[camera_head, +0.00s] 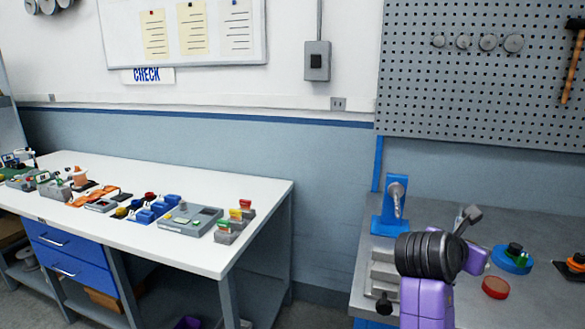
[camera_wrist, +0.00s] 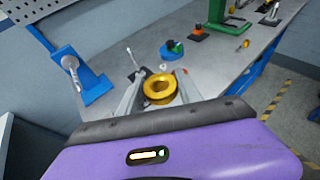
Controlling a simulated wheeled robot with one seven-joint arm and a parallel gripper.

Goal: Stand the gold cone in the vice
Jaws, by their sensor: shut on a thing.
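In the wrist view, the gold cone (camera_wrist: 160,100) shows as a round gold ring with a hollow centre, seen end-on. It sits between the grey fingers of my gripper (camera_wrist: 157,84), which is shut on it. In the head view, my gripper (camera_head: 468,218) is over the grey bench, and the cone is hidden behind my arm. A grey stepped fixture with a black knob, which looks like the vice (camera_head: 382,272), is at the bench's left edge, left of my arm and partly hidden by it. I cannot make it out in the wrist view.
A blue stand with a grey rod (camera_head: 393,205) rises behind the vice. A blue disc (camera_head: 512,262) with dark parts and a red disc (camera_head: 495,287) lie to the right. The white table (camera_head: 110,180) at left holds several parts.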

